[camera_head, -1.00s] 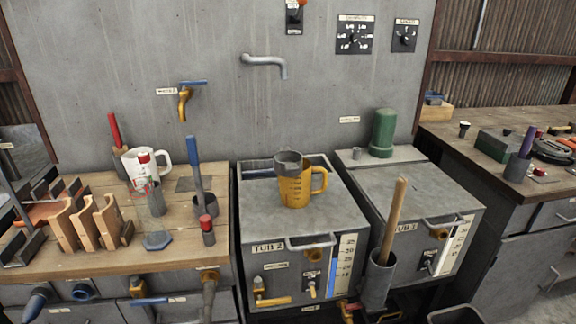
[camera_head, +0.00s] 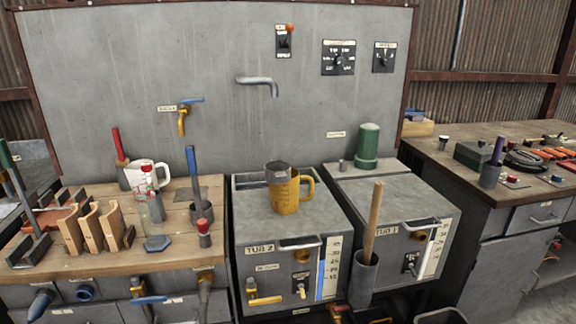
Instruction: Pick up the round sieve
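I cannot make out a thing that is clearly a round sieve. A grey round piece (camera_head: 278,170) sits in or over the mouth of the yellow jug (camera_head: 285,197); whether it is a sieve I cannot tell. The jug stands upright on the closed grey lid of Tub 2 (camera_head: 260,225), its handle to the right. Neither of my grippers is in view.
A wooden bench (camera_head: 75,262) at left holds a white jug (camera_head: 148,175), wooden racks (camera_head: 90,228) and upright tools. Tub 1 (camera_head: 400,200) carries a green cylinder (camera_head: 367,146). A wooden handle (camera_head: 373,220) stands in a holder before it. A right bench (camera_head: 440,165) holds tools.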

